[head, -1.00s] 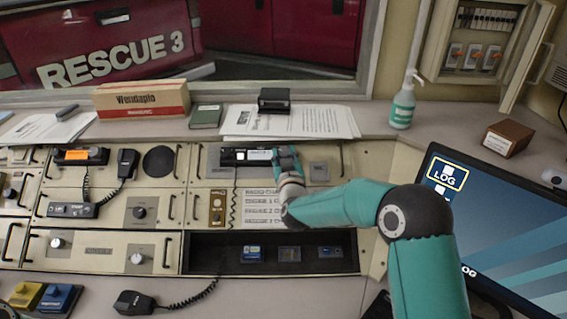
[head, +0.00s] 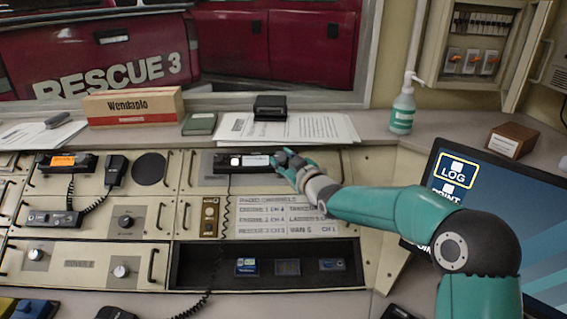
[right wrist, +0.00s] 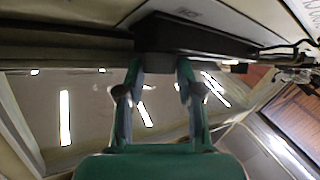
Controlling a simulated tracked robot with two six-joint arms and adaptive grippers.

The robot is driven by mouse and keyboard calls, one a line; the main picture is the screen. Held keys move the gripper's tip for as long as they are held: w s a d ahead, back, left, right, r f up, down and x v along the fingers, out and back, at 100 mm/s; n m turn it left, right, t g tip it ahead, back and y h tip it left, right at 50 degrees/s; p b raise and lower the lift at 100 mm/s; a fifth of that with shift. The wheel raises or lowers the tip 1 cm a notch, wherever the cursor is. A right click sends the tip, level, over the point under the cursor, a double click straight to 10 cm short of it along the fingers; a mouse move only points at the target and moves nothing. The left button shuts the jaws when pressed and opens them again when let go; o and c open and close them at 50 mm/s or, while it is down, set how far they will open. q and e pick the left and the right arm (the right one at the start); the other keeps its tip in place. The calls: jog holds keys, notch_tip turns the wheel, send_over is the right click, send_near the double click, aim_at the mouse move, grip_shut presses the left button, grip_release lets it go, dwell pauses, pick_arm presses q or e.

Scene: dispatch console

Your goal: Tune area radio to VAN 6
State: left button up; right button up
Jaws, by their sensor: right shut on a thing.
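A black radio (head: 243,160) with a small lit white display sits in the upper console panel. My right gripper (head: 283,159) is at the right end of that radio, its fingers closed on what looks like its knob, which the fingers hide. In the right wrist view, the fingertips (right wrist: 161,68) meet the front of the dark radio body (right wrist: 195,36). A channel card (head: 278,216) below lists vehicles and channels; its bottom line seems to read VAN 6 CH 1. The display text is too small to read. My left gripper is out of view.
Another radio with an orange display (head: 66,162) and a handset (head: 114,170) are at the left. A monitor (head: 470,215) stands at the right, near my right arm. Papers (head: 310,129), a box (head: 133,106) and a pump bottle (head: 403,108) lie or stand on the ledge.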

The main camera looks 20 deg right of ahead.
jog(key=o, duration=1.2)
jog(key=shift+c, duration=0.2)
jog(key=shift+s, duration=0.15)
jog(key=f+v, duration=0.1)
jog(key=v, duration=1)
jog(key=shift+s+r, duration=0.35)
jog(key=shift+r, duration=0.05)
